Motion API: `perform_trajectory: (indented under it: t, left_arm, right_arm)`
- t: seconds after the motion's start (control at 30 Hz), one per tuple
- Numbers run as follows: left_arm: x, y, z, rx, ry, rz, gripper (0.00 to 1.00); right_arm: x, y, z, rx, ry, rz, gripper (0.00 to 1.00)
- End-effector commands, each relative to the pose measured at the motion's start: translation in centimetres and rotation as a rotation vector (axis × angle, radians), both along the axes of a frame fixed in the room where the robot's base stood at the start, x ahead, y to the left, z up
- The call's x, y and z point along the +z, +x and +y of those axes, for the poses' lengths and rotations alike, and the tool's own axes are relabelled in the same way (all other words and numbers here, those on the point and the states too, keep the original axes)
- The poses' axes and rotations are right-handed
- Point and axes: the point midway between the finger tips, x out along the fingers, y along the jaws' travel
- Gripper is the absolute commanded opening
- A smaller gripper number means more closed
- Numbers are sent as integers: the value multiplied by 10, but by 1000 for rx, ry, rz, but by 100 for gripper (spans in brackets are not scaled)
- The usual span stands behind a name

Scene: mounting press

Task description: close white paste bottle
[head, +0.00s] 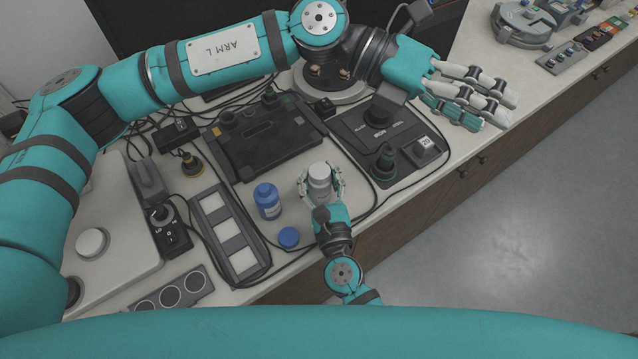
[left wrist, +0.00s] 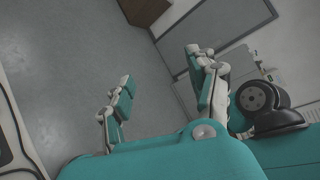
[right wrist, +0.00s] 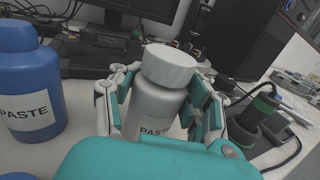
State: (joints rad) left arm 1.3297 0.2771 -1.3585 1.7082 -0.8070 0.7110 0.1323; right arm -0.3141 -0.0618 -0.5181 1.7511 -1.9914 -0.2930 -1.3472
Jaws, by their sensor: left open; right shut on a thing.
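The white paste bottle (head: 319,187) stands upright between the fingers of my right gripper (head: 321,178), which is shut on it. In the right wrist view the bottle (right wrist: 155,110) has a "PASTE" label, and a white cap (right wrist: 168,66) sits on its top. I cannot tell how tight the cap is. My right gripper's fingers (right wrist: 163,92) lie on both sides of the body, below the cap. My left gripper (head: 480,95) is open and empty, out past the counter's front edge at the upper right. The left wrist view shows its fingers (left wrist: 160,85) apart above the floor.
A blue paste bottle (head: 267,201) stands left of the white one, and a blue cap (head: 289,237) lies near it. A black panel (head: 262,137) and a black control box (head: 387,140) stand behind. A tray with pale squares (head: 229,233) lies left. Cables cross the counter.

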Motion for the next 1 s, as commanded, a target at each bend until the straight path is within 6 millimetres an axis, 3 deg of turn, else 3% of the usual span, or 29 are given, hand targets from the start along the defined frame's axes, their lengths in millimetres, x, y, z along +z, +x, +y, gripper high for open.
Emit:
perform_trajectory:
  t: [0.1, 0.2, 0.37, 0.5, 0.67, 0.83, 1.0]
  left_arm:
    - [46, 30, -16, 186, -142, 267, 59]
    - [71, 68, -21, 361, -226, 499, 59]
    - [76, 138, -13, 674, -288, 867, 59]
    - [42, 189, 7, 979, -261, 1170, 59]
    - [-24, 215, 41, 1346, -133, 1459, 59]
    - [-94, 199, 85, 1718, 99, 1658, 59]
    - [-142, 154, 131, 2044, 401, 1742, 59]
  right_arm:
    - [0, 0, 0, 1, 0, 1, 0]
    - [0, 0, 0, 1, 0, 1, 0]
    - [0, 0, 0, 1, 0, 1, 0]
    - [0, 0, 0, 1, 0, 1, 0]
    - [-1, 0, 0, 1, 1, 1, 0]
    - [-1, 0, 0, 1, 0, 1, 0]
    - [-1, 0, 0, 1, 0, 2, 0]
